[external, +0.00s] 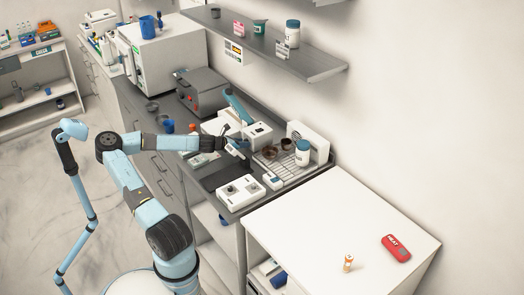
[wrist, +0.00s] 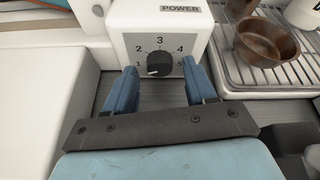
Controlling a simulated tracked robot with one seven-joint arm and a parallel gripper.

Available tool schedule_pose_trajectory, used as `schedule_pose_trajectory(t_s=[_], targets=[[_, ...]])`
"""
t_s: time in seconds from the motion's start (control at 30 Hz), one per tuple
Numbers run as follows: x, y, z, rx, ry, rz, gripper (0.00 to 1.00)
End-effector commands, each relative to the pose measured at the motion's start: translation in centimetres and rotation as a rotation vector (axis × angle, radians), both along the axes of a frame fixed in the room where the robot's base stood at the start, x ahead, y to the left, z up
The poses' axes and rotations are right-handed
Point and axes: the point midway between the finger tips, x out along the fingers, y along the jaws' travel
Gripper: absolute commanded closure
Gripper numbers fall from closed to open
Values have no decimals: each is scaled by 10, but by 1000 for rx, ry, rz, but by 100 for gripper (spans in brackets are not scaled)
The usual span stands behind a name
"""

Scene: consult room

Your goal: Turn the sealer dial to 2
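The sealer dial (wrist: 160,64) is a round black knob on the sealer's white front face (wrist: 122,30), with numbers 1 to 5 around it. Its pale pointer mark looks turned to the lower left, near the 1. My gripper (wrist: 160,80) is open, with one blue finger at each side, just in front of and slightly below the dial. The space between the fingers looks empty, and I cannot tell whether either finger touches the knob. In the external view, my gripper (external: 240,148) reaches the white sealer (external: 259,132), which has a blue lever; the dial is too small to read there.
A drip tray (external: 271,166) with brown cups (wrist: 265,42) and a white jar (external: 302,153) lies to the right. A white box with knobs (external: 241,191) is at the counter's front. A shelf (external: 262,45) hangs above. A grey-and-red device (external: 202,91) stands behind.

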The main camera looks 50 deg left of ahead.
Motion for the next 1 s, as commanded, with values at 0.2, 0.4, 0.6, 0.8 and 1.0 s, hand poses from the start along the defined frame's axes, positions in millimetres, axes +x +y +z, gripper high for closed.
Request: schedule_pose_trajectory(t_s=[0.2, 0.4, 0.6, 0.8, 1.0], targets=[[0, 0, 0, 0, 0, 0, 65], [0, 0, 0, 0, 0, 0, 85], [0, 0, 0, 0, 0, 1, 100], [0, 1, 0, 22, 0, 2, 100], [0, 0, 0, 108, 0, 2, 100]])
